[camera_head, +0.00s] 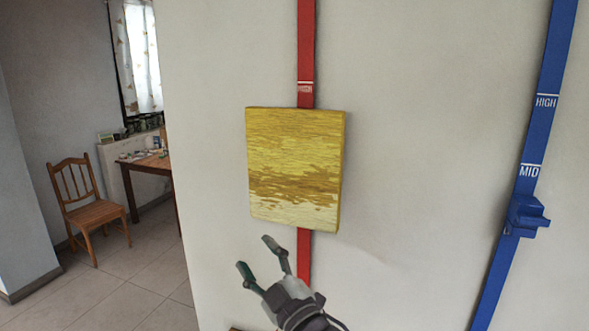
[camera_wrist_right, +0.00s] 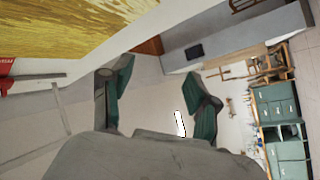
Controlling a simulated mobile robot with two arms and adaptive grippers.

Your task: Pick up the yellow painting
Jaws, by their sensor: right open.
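The yellow painting (camera_head: 294,165) hangs on the white wall over a red vertical strip in the head view. Its right side edge shows, so it stands out from the wall. It also fills the upper left of the right wrist view (camera_wrist_right: 70,25), close to the camera. My right gripper (camera_head: 262,256) is just below the painting's lower edge, apart from it. Its two fingers are spread and hold nothing; they also show in the right wrist view (camera_wrist_right: 155,95). My left gripper is not in view.
The red strip (camera_head: 306,45) is marked HIGH above the painting. A blue strip (camera_head: 540,130) marked HIGH and MID, with a blue holder (camera_head: 525,216), is at the right. A wooden chair (camera_head: 88,208) and table (camera_head: 150,163) stand at the far left. Tiled floor there is open.

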